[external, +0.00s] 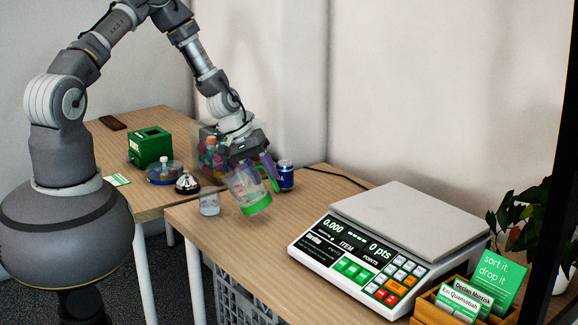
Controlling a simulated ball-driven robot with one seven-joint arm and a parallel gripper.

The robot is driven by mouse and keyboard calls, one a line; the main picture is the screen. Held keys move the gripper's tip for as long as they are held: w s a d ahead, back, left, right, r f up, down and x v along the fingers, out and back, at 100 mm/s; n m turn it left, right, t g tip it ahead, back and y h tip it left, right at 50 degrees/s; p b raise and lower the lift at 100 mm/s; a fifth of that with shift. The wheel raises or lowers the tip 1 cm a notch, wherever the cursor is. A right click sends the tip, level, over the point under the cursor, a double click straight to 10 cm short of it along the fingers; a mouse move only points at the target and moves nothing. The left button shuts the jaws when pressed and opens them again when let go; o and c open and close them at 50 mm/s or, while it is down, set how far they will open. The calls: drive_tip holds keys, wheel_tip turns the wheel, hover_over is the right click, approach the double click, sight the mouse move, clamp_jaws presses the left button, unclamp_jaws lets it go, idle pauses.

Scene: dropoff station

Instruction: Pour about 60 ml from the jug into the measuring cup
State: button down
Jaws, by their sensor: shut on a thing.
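My gripper (262,166) is shut on the jug, at its handle side. The jug (243,186) is clear with green parts, including a green band at its lower right end. It is tilted and held above the front table, close to its left part. A small clear cup (210,205), which looks like the measuring cup, stands on the table just left of the jug. The level in the jug and any liquid in the cup are too small to tell. No stream shows between them.
A blue can (285,176) stands right behind the jug. A bell (187,182), a blue dish (164,173), a green box (150,146) and a clear bin of colourful items (208,146) are behind left. A scale (385,245) fills the right; a card box (460,303) is in front.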

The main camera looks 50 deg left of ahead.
sight(278, 188)
drive_tip(key=shift+w+d+f+g+y+p, duration=0.25)
drive_tip(key=shift+w+d+g+y, duration=0.1)
drive_tip(key=shift+d, duration=0.2)
drive_tip(key=shift+w+d+f+g+y+p, duration=0.15)
drive_tip(key=shift+w+d+g+y+p, duration=0.15)
drive_tip(key=shift+d, duration=0.2)
drive_tip(key=shift+w+d+f+g+y+p, duration=0.35)
drive_tip(key=shift+w+d+f+g+y, duration=0.1)
drive_tip(key=shift+d+f+y, duration=0.25)
drive_tip(key=shift+w+d+f+g+y, duration=0.2)
drive_tip(key=shift+d+f+g+y, duration=0.1)
drive_tip(key=shift+f+y, duration=0.2)
drive_tip(key=shift+w+d+f+g+y, duration=0.2)
drive_tip(key=shift+d+f+g+y, duration=0.1)
drive_tip(key=shift+f+y, duration=0.15)
